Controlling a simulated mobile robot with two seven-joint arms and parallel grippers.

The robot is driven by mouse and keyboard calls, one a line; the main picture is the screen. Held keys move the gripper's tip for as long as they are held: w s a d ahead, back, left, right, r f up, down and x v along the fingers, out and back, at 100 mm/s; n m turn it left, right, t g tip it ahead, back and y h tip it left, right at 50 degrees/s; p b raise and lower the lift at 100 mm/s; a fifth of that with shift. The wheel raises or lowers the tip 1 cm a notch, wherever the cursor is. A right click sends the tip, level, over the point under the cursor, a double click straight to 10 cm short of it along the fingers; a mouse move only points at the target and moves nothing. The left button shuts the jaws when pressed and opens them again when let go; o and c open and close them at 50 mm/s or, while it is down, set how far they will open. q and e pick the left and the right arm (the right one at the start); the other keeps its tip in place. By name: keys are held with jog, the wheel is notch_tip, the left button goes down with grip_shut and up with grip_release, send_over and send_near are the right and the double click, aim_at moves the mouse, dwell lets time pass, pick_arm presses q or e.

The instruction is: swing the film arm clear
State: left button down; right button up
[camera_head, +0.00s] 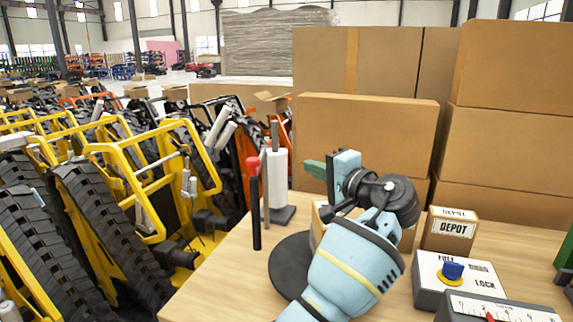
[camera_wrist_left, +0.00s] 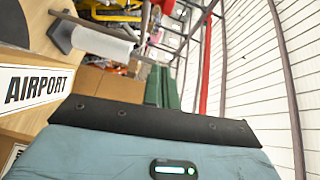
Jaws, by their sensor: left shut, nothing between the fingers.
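A black upright bar with a red knob (camera_head: 253,205) stands at the table's left edge; I take it to be the film arm. Behind it a white film roll (camera_head: 277,180) stands upright on a dark base (camera_head: 283,215); the roll also shows in the left wrist view (camera_wrist_left: 95,42). A dark round turntable (camera_head: 285,268) lies in front, partly hidden by my left arm. My left gripper (camera_head: 315,168) is shut and empty, its green fingers to the right of the roll and apart from it. The fingers also show in the left wrist view (camera_wrist_left: 162,88). My right gripper is out of view.
A box labelled DEPOT (camera_head: 449,232) and a grey control box (camera_head: 462,278) with a blue knob stand on the right. Large cartons (camera_head: 368,130) rise behind. Yellow tracked carriers (camera_head: 140,180) crowd the left. A carton marked AIRPORT (camera_wrist_left: 38,88) shows in the left wrist view.

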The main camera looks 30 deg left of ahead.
pick_arm(q)
jog(key=a+p, duration=0.2)
jog(key=a, duration=0.9)
jog(key=shift+a+f, duration=0.15)
jog(key=shift+f, duration=0.25)
jog(key=shift+a, duration=0.1)
